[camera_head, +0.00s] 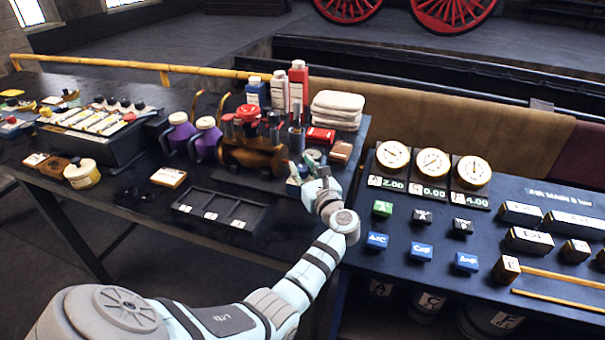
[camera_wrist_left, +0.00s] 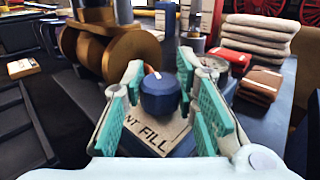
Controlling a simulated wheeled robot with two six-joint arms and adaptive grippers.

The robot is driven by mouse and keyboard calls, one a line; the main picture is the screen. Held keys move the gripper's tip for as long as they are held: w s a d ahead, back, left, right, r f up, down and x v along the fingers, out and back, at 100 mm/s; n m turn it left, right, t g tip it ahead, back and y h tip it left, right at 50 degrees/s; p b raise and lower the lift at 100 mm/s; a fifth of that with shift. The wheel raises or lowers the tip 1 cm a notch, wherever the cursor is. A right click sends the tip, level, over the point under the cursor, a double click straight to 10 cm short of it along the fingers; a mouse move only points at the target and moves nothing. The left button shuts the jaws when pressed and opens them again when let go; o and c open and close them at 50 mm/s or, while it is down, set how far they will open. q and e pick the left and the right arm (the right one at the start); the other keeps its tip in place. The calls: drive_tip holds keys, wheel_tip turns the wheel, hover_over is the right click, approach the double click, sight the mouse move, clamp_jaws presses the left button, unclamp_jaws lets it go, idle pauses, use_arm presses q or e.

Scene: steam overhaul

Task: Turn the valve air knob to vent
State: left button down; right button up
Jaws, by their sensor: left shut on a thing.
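The valve air knob (camera_wrist_left: 160,96) is dark blue, with a small pale mark on its top, in the middle of the left wrist view. It sits on a plate (camera_wrist_left: 150,138) on which I read "NT" and "FILL"; the rest of the lettering is hidden. My left gripper (camera_head: 308,174) reaches over the table's right end in the head view. Its teal-padded fingers (camera_wrist_left: 162,100) stand on both sides of the knob and are shut on it. In the head view the knob is hidden by my gripper. My right gripper is not in view.
A brass valve assembly (camera_head: 250,155) stands just left of the gripper. Folded white towels (camera_head: 337,106), a red cloth (camera_head: 320,135) and a brown cloth (camera_head: 341,150) lie behind it. A black tray (camera_head: 219,207) is at left. A gauge panel (camera_head: 432,162) stands right.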

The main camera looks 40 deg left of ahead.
sight(306, 172)
use_arm(q)
drive_tip(key=shift+n+g+y, duration=0.3)
drive_tip(key=shift+n+g, duration=0.1)
drive_tip(key=shift+g, duration=0.2)
drive_tip(key=c, duration=1.2)
unclamp_jaws()
drive_tip(key=shift+c, duration=0.2)
drive_tip(key=v, duration=0.7)
drive_tip(key=shift+s+d, duration=0.15)
drive_tip(key=shift+d, duration=0.15)
drive_tip(key=shift+a, duration=0.1)
